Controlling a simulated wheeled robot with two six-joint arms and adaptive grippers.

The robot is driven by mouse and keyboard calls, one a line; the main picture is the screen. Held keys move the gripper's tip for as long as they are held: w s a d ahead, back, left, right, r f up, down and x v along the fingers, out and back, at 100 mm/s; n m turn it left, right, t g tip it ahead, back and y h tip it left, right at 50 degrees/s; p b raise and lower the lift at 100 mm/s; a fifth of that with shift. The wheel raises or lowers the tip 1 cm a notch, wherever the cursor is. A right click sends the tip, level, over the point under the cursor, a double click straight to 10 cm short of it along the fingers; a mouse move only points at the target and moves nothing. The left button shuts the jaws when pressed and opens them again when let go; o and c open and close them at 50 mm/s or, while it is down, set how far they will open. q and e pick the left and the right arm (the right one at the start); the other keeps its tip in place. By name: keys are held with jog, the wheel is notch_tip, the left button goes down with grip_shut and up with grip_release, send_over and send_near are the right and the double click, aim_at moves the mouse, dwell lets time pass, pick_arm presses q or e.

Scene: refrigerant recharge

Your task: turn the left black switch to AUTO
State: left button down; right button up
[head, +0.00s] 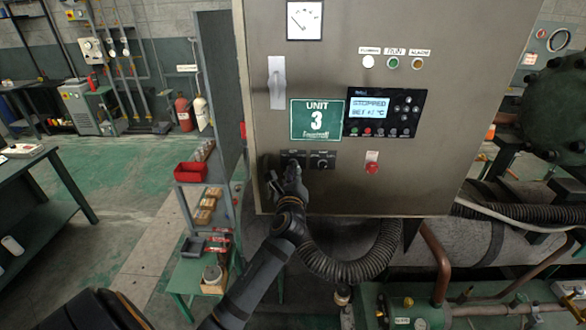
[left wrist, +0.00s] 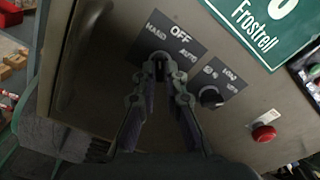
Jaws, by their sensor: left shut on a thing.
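The left black switch (left wrist: 159,66) sits on a dark plate marked HAND, OFF and AUTO (left wrist: 175,38), low on the grey cabinet front. My left gripper (head: 289,172) reaches up to it from below. In the left wrist view both fingertips of my left gripper (left wrist: 158,76) close on the switch knob from either side. The fingers hide most of the knob, so I cannot tell which label it points to. In the head view the gripper covers the switch, with its plate (head: 292,155) just showing above. My right gripper is not in view.
A second black switch (left wrist: 211,97) is close on the right, and a red button (left wrist: 264,132) lies beyond it. The green UNIT 3 sign (head: 318,119) and a display reading STOPPED (head: 369,108) are above. A ribbed hose (head: 350,268) hangs below the cabinet (head: 440,180).

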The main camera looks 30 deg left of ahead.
pick_arm(q)
jog(key=m+p, duration=0.2)
jog(key=p, duration=0.1)
jog(key=shift+m, duration=0.4)
dwell(0.4)
jog(key=m+p, duration=0.3)
jog(key=m, duration=0.1)
jog(key=shift+m, duration=0.3)
dwell(0.4)
